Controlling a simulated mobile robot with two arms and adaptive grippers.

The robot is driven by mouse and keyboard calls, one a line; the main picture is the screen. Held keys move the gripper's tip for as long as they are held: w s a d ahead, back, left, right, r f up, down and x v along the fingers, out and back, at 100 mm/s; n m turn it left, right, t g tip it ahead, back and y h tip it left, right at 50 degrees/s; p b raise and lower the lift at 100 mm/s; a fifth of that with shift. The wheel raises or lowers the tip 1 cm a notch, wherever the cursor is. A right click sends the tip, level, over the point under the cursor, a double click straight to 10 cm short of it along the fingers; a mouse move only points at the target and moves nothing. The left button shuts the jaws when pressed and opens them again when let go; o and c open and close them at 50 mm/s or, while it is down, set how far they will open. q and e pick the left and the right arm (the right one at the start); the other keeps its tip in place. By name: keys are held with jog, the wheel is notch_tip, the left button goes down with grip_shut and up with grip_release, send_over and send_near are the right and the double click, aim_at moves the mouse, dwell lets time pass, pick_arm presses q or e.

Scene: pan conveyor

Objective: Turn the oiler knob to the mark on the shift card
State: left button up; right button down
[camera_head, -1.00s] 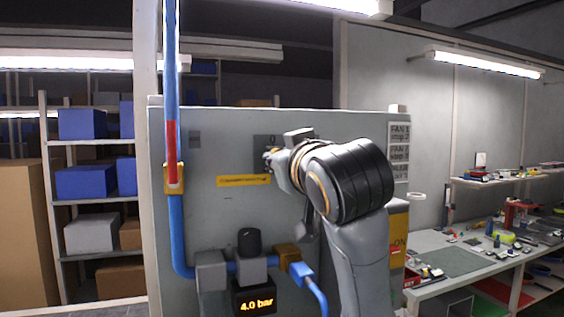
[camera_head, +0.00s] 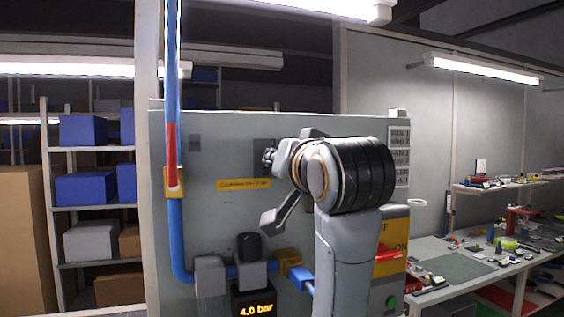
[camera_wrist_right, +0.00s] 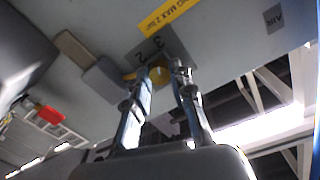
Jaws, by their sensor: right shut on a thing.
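The knob sits on a dark dial plate (camera_head: 259,147) on the grey panel and is mostly hidden by my right gripper (camera_head: 268,160). In the right wrist view the dial plate (camera_wrist_right: 174,50) shows the figures 3 and 2, and a yellow part (camera_wrist_right: 158,74) shows between the fingertips. My right gripper (camera_wrist_right: 166,70) is shut on the knob there. The pointer's exact mark cannot be made out. The printed card (camera_head: 400,150) hangs at the panel's right edge, partly behind my arm; its lines are too blurred to read surely. My left gripper is not in view.
A yellow label (camera_head: 243,184) sits below the dial. Lower down are a black knob (camera_head: 249,246), a blue pipe (camera_head: 179,240) and a display (camera_head: 255,310) reading 4.0 bar. A switch box (camera_head: 394,230) stands right of my arm. A cluttered bench (camera_head: 455,268) is at the right.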

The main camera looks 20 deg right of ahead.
jog(key=shift+f, duration=0.15)
jog(key=c, duration=1.1)
grip_release()
jog(key=shift+c, duration=0.2)
jog(key=s, duration=0.7)
jog(key=shift+s, duration=0.2)
